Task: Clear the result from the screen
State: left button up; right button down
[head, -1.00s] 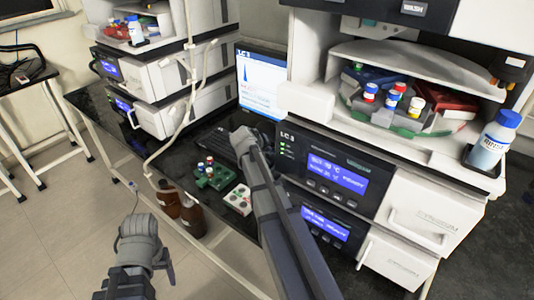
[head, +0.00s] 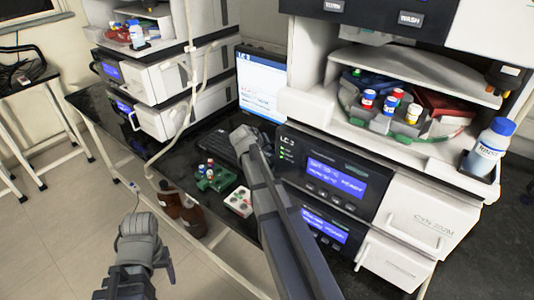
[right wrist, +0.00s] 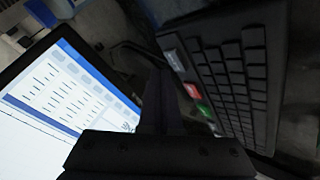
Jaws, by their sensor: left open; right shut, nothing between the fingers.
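The LC-3 screen (head: 261,82) stands between the two instrument stacks, left of the LC-3 unit (head: 325,175). It shows a blue header and lines of text, with no tall peak. In the right wrist view the screen (right wrist: 60,95) shows rows of short entries and a dark line below. The black keyboard (head: 216,143) lies before it; in the wrist view the keyboard (right wrist: 235,80) has grey, red and green keys at its edge. My right gripper (right wrist: 165,100) is shut and empty, beside the coloured keys; contact is unclear. My left gripper (head: 165,268) is open, over the floor.
A green rack with vials (head: 212,178) and a white pad with coloured buttons (head: 239,200) lie on the dark bench. Brown bottles (head: 192,218) hang by its edge. A RINSE bottle (head: 489,148) stands at right. The second stack (head: 165,90) is at left.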

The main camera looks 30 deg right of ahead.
notch_tip(320, 180, up, 5)
jog(key=p, duration=0.5)
dwell(0.3)
dwell(0.5)
jog(key=s+a+n+g+y+p, duration=0.15)
jog(key=s+a, duration=0.35)
jog(key=a, duration=0.6)
jog(key=s+a+n+g+y+p, duration=0.1)
jog(key=s+a+y+p, duration=0.1)
jog(key=s+a, duration=0.65)
jog(key=s+a+n+g+y+p, duration=0.3)
jog(key=s+a, duration=1)
jog(key=a, duration=0.3)
jog(key=shift+a, duration=0.4)
jog(key=shift+n, duration=0.25)
